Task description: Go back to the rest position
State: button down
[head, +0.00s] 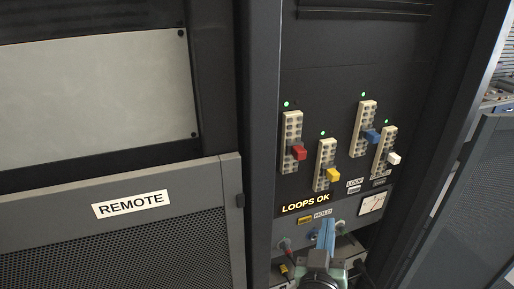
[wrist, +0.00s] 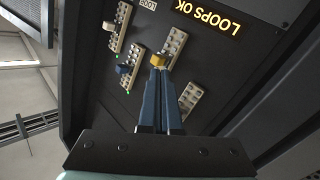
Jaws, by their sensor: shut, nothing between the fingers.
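My gripper (head: 326,232) is in front of the lower part of the black rack panel (head: 345,80), below the yellow plug (head: 333,175) in the head view. Its blue fingers are shut together and empty. In the wrist view my gripper (wrist: 160,75) points at the panel, with its tips appearing close to the yellow plug (wrist: 158,59); the gap in depth is hard to tell. A red plug (head: 299,153), a blue plug (head: 371,136) and a white plug (head: 394,159) also sit on beige strips. The red plug is hidden in the wrist view.
Green lights (head: 286,104) glow above the strips, and a lit "LOOPS OK" sign (head: 305,204) is below. A small meter (head: 372,203) is at lower right. Cables and connectors (head: 285,247) are beside my gripper. A mesh door marked "REMOTE" (head: 130,204) is on the left.

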jog(key=s+a+r+m+t+y+b, duration=0.1)
jog(key=s+a+r+t+b, duration=0.2)
jog(key=r, duration=0.9)
jog(key=s+a+r+t+y+b, duration=0.1)
jog(key=a+r+t, duration=0.3)
jog(key=r, duration=0.8)
jog(key=s+a+r+n+t+y+b, duration=0.1)
jog(key=s+a+r+t+y, duration=0.2)
jog(key=s+r, duration=0.9)
jog(key=a+r, duration=0.1)
jog(key=a, duration=0.2)
jog(key=shift+a+r+t+y+b, duration=0.15)
jog(key=shift+a+t+y+b, duration=0.15)
jog(key=shift+a+y+b, duration=0.1)
